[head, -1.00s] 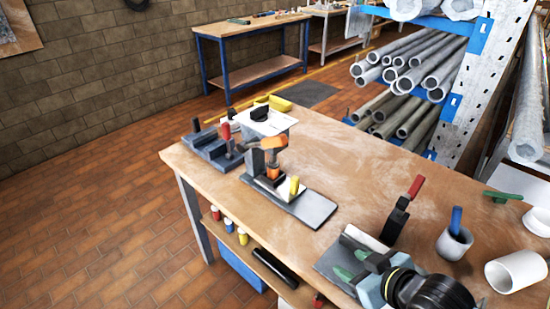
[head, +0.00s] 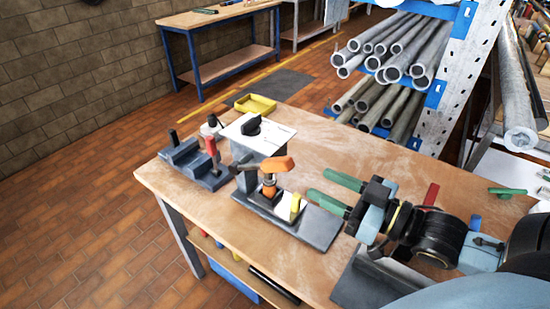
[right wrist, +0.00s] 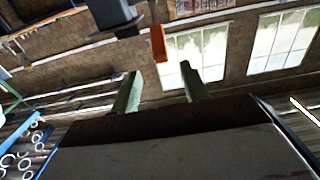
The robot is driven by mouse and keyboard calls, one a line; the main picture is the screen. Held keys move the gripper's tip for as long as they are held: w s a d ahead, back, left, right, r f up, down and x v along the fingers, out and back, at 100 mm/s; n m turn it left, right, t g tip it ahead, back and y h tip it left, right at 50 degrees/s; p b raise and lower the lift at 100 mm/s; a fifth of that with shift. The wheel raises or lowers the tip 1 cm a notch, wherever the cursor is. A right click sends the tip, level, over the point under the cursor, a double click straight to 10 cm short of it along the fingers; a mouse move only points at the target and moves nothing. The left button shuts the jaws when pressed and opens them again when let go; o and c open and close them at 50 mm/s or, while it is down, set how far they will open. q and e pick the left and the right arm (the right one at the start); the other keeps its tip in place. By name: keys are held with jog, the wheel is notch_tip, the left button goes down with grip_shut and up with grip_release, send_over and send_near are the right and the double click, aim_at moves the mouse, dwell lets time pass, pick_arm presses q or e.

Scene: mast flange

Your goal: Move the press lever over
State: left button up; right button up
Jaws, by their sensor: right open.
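The press (head: 268,185) stands on a grey base plate (head: 318,228) on the wooden bench. It has a dark post, an orange-topped lever (head: 277,163) and an upright yellow handle (head: 295,208) on its right. My right gripper (head: 319,184) is open and empty, its green fingers pointing left toward the press, to the right of the orange lever and apart from it. In the right wrist view an orange piece (right wrist: 158,43) shows just beyond the open fingertips (right wrist: 160,70), with a dark block (right wrist: 115,15) to its left. My left gripper is not in view.
Behind the press stands a white-topped box (head: 272,134) with a black knob. Left of it are grey fixtures (head: 183,158) with a red handle (head: 211,146). A yellow tray (head: 256,104) lies at the back. A pipe rack (head: 435,115) stands behind the bench.

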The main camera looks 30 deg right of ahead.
aim_at(271, 160)
jog(key=x, duration=0.9)
jog(key=shift+w+a, duration=0.1)
jog(key=shift+w, duration=0.2)
jog(key=shift+w+a, duration=0.25)
jog(key=shift+w, duration=0.35)
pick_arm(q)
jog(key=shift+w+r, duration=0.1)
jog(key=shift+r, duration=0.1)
pick_arm(e)
jog(key=shift+w+a, duration=0.15)
jog(key=shift+w, duration=0.15)
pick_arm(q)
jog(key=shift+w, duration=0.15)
pick_arm(e)
grip_shut()
